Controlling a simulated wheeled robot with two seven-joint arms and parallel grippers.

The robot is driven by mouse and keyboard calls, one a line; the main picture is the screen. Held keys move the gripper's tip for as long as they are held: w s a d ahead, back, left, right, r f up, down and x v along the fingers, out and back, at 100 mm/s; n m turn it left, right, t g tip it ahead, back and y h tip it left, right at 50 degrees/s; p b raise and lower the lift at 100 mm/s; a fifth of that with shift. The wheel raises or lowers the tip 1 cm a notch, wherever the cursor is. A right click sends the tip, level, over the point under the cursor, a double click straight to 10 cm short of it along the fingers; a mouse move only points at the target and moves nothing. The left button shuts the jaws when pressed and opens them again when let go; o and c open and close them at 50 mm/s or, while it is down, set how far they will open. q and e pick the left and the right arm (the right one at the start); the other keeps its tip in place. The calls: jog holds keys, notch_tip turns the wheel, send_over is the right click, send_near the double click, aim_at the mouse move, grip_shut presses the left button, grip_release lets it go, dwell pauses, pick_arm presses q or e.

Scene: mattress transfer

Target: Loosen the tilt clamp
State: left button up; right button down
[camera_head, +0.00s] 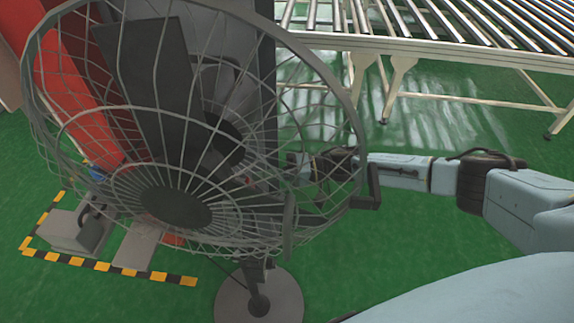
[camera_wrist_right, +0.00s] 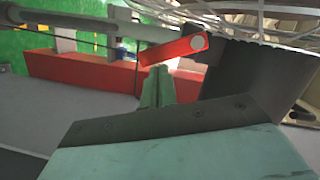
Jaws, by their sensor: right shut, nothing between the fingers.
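A large floor fan with a grey wire cage (camera_head: 175,205) fills the left and middle of the head view, on a round base (camera_head: 258,297). My right arm comes in from the right, and its gripper (camera_head: 303,168) is seen through the cage, behind the wires. In the right wrist view the shut, empty fingers (camera_wrist_right: 157,88) point toward a red lever (camera_wrist_right: 172,50) with a pale round end, probably the tilt clamp. The fingertips appear close below the lever; I cannot tell if they touch it. My left gripper is not in view.
A roller conveyor (camera_head: 430,45) stands at the back right. A red structure (camera_head: 75,80) is behind the fan at left. Yellow-black floor tape (camera_head: 95,264) surrounds a grey unit (camera_head: 80,230). Green floor lies clear below my right arm.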

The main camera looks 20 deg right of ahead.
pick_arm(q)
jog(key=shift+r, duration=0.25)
pick_arm(e)
jog(key=m, duration=0.1)
jog(key=s+a+f+m+y, duration=0.1)
jog(key=m, duration=0.1)
jog(key=shift+s+f, duration=0.2)
jog(key=shift+f, duration=0.05)
jog(key=shift+s, duration=0.1)
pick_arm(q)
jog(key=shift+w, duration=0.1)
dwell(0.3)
